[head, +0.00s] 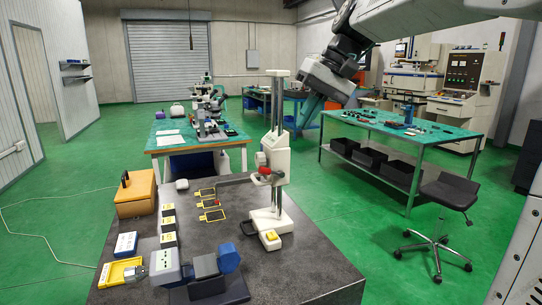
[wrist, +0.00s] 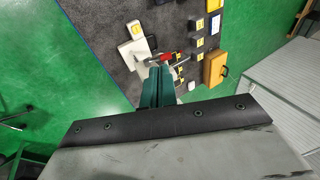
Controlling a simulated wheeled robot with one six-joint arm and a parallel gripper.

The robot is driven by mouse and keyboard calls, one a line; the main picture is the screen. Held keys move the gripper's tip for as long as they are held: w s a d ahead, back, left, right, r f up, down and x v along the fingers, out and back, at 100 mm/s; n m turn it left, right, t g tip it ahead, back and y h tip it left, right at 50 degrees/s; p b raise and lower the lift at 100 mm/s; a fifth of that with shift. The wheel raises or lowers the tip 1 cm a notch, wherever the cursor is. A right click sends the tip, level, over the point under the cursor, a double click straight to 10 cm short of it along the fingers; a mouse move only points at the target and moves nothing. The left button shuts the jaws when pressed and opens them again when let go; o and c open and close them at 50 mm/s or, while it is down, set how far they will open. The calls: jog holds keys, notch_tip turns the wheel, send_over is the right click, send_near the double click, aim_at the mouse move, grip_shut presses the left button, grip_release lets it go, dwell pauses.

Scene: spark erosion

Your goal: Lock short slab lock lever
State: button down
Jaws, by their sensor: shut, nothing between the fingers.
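A white measuring stand (head: 281,120) with a tall column stands on the dark slab table. A small red lever-like part (head: 265,171) sits on its carriage, and red also shows in the wrist view (wrist: 172,56). I cannot tell for sure that it is the short slab lock lever; no label is readable. My gripper (head: 306,112) hangs behind and right of the column in the head view, its teal fingers shut and empty. In the wrist view my gripper (wrist: 158,68) points down toward the stand, its tips close to the red part in the picture; contact cannot be told.
The dark table (head: 310,270) also holds a wooden box (head: 135,193), several small labelled blocks (head: 168,223), yellow-framed pieces (head: 212,215) and a blue-ended instrument (head: 228,260). A green-topped bench (head: 450,130) and a stool (head: 448,193) stand to the right. Green floor is open between.

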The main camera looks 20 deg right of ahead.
aim_at(275, 155)
jog(key=w+d+r, duration=0.1)
jog(key=w, duration=0.3)
jog(key=shift+y, duration=0.3)
jog(key=x, duration=1.3)
jog(key=shift+w, duration=0.1)
jog(key=shift+d, duration=0.15)
